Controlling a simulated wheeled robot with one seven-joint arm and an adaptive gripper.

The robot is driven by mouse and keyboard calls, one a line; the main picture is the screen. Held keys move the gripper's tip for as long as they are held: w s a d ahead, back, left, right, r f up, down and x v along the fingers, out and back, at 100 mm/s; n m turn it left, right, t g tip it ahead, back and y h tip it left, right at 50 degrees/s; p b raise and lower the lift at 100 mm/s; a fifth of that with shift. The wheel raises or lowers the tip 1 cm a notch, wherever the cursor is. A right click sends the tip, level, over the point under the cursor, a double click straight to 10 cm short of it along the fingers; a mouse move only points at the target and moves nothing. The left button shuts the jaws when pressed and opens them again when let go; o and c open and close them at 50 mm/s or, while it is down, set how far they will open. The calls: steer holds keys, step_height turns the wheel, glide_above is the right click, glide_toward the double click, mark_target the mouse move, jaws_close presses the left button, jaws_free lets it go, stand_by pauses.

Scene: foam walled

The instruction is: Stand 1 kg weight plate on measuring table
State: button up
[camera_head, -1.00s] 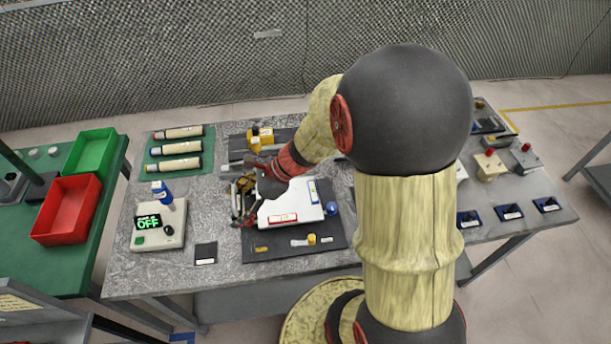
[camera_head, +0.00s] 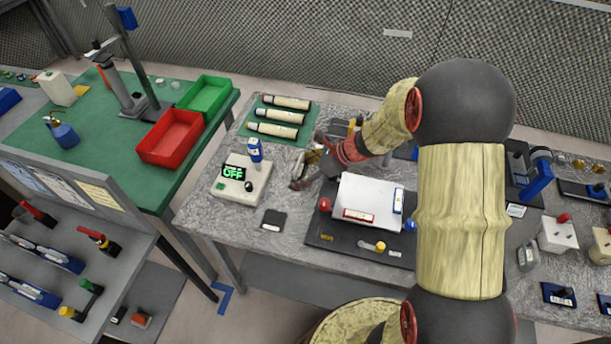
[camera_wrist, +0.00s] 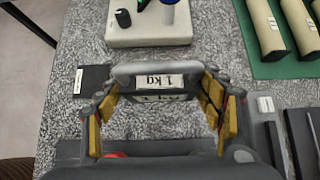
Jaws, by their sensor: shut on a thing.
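My gripper (camera_wrist: 158,88) is shut on the 1 kg weight plate (camera_wrist: 157,70), a grey piece with a white "1 kg" label facing the wrist camera. The fingers are on its left and right sides. In the head view my gripper (camera_head: 308,172) is over the grey speckled table (camera_head: 210,215), left of the white board; the plate is hard to make out there. I cannot tell from the wrist view whether the plate's lower edge touches the table. No label shows which surface is the measuring table.
A display unit reading "OFF" (camera_head: 240,182) and a small black pad (camera_head: 273,219) are near my gripper. The white board (camera_head: 368,200) stands on a dark mat at right. Cylinders lie on a green mat (camera_head: 255,133). A green table (camera_head: 110,155) at left holds red (camera_head: 170,150) and green bins.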

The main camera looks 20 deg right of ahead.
mark_target(298, 178)
steer(key=shift+w+a+f, duration=0.15)
steer(key=shift+w+f, duration=0.5)
steer(key=shift+f, duration=0.05)
steer(key=shift+w+f+b, duration=0.15)
steer(key=shift+f+b, duration=0.75)
steer(key=shift+f, duration=0.7)
steer(key=shift+f, duration=0.15)
steer(key=o, duration=2.1)
